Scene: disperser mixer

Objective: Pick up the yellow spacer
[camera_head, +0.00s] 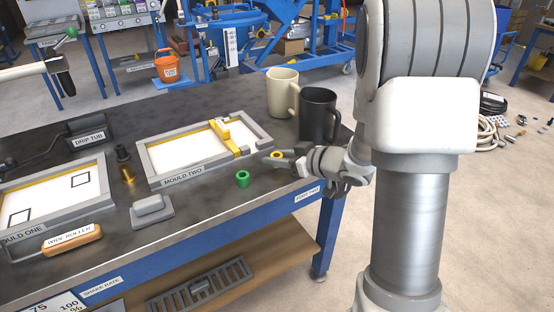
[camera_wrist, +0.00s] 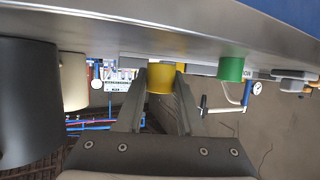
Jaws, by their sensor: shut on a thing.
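The yellow spacer (camera_head: 277,154) is a short ring at the front right of the dark table, beside the mould two frame (camera_head: 182,178). My gripper (camera_head: 274,161) reaches in from the right, low over the table, and is shut on the spacer. In the wrist view, which is upside down, the yellow spacer (camera_wrist: 160,78) sits between the two fingers of my gripper (camera_wrist: 161,86). I cannot tell whether the spacer still touches the table.
A green spacer (camera_head: 242,179) stands just left of my gripper. A black mug (camera_head: 318,115) and a cream mug (camera_head: 282,92) stand behind it. A grey block (camera_head: 151,210) lies to the front left.

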